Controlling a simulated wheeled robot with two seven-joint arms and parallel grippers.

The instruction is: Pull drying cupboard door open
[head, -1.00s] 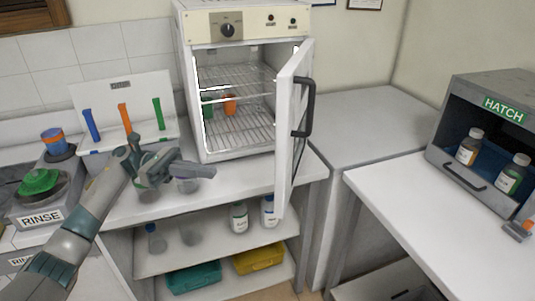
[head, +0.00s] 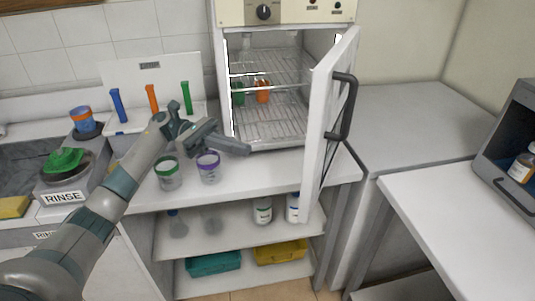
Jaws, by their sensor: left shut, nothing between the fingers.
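The drying cupboard (head: 223,110) stands on the counter with its cream control panel and black knob at the top. Its white door (head: 320,125) is hinged on the right and stands wide open. The door's black handle (head: 347,105) faces right on the outer side. Wire shelves inside hold a green item (head: 238,93) and an orange item (head: 262,92). My left gripper (head: 245,148) is shut and empty, just in front of the cupboard's lower left, pointing right and apart from the door. My right gripper is not in view.
Two glass jars, one green-rimmed (head: 168,174) and one purple-rimmed (head: 208,168), stand on the counter below my left gripper. A rack (head: 150,68) with coloured handles is behind it. A rinse station (head: 64,197) is at left. The side table (head: 430,190) is clear near its left edge.

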